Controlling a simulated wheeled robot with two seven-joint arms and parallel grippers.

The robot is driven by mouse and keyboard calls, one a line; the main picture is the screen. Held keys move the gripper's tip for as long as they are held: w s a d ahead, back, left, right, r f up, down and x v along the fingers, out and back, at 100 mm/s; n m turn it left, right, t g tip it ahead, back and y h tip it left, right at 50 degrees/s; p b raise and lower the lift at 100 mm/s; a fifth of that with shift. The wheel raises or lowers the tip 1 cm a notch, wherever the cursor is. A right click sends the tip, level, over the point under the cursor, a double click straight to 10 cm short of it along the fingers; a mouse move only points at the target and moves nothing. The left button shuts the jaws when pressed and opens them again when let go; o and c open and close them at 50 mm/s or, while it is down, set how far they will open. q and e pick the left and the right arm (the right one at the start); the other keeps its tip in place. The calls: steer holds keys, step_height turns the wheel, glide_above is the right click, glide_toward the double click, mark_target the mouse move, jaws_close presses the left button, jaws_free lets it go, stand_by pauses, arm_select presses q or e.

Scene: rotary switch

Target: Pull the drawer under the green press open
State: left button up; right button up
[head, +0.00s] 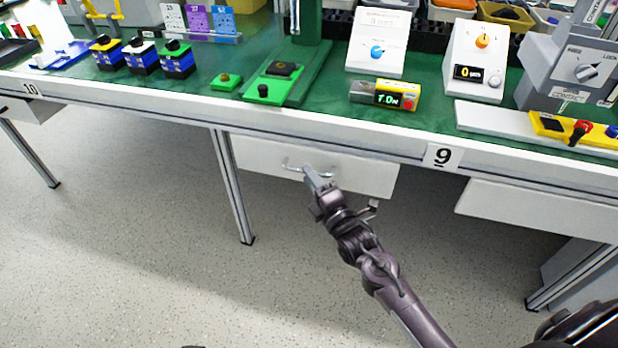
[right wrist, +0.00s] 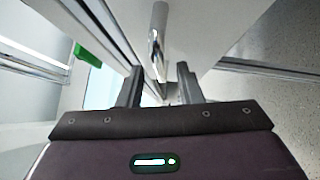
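The green press (head: 303,62) stands on the green bench top. Under it, below the bench's front edge, is a white drawer (head: 358,177) with a silver bar handle (head: 291,166). The drawer looks closed. My right gripper (head: 312,178) is at the handle, covering part of it. In the right wrist view, the right gripper (right wrist: 158,88) has its two dark fingers apart, with the handle bar (right wrist: 157,42) running down into the gap between them. I cannot tell whether a finger touches the bar. My left gripper is not in view.
The bench edge (head: 330,134) runs above the drawer. A bench leg (head: 232,190) stands left of it, and another drawer (head: 530,208) is at the right. The speckled floor (head: 150,260) in front is clear. Measuring boxes stand on the bench top.

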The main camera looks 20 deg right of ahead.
steer(key=shift+w+a, duration=0.15)
steer(key=shift+w, duration=0.5)
jaws_close()
